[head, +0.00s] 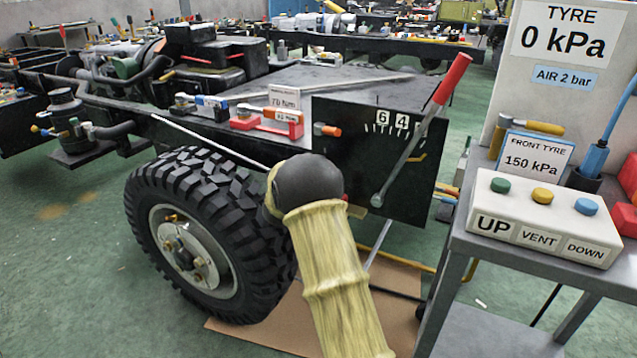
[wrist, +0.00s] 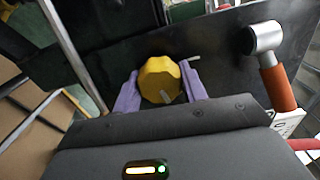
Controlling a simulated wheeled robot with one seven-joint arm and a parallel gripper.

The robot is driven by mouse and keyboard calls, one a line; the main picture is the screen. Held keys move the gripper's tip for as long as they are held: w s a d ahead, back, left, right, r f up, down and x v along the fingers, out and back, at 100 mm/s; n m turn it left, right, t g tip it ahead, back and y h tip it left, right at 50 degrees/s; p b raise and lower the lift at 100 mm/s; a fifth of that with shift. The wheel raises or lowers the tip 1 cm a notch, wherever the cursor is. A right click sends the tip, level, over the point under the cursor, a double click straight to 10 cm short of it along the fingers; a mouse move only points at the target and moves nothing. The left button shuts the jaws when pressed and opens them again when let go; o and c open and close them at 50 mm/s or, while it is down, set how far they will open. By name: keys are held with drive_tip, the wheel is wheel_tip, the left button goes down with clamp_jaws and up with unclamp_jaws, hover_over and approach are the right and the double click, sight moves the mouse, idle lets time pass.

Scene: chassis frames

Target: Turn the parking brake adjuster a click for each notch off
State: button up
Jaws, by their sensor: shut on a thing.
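In the wrist view the yellow adjuster knob (wrist: 157,74) sits against a dark panel, with a small grey mark near its lower edge. My gripper (wrist: 160,87) has its two purple fingers on either side of the knob, shut on it. In the head view my arm hides both the gripper and the knob. The parking brake lever (head: 411,146) leans up to the right on the black panel (head: 345,170) and ends in a red grip (head: 453,79). A notch scale (head: 391,121) shows 6 and 4; the lever crosses just right of the 4.
A large tyre (head: 190,235) stands left of my arm. A bench (head: 462,225) with a button box (head: 545,215) and a 0 kPa tyre sign (head: 566,38) stands at the right.

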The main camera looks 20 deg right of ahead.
drive_tip(key=m+b, duration=0.2)
drive_tip(key=b, duration=0.1)
drive_tip(key=f+m+b, duration=0.1)
drive_tip(key=m+b, duration=0.1)
drive_tip(key=b, duration=0.1)
drive_tip(key=shift+m, duration=0.4)
drive_tip(key=m+b, duration=0.1)
drive_tip(key=b, duration=0.1)
drive_tip(key=m+b, duration=0.2)
drive_tip(key=shift+r, duration=0.3)
drive_tip(key=shift+m, duration=0.3)
drive_tip(key=o, duration=1)
drive_tip(key=shift+r, duration=0.1)
drive_tip(key=p+v, duration=0.4)
drive_tip(key=v, duration=1.3)
drive_tip(key=shift+s+a, duration=0.15)
drive_tip(key=shift+a, duration=0.05)
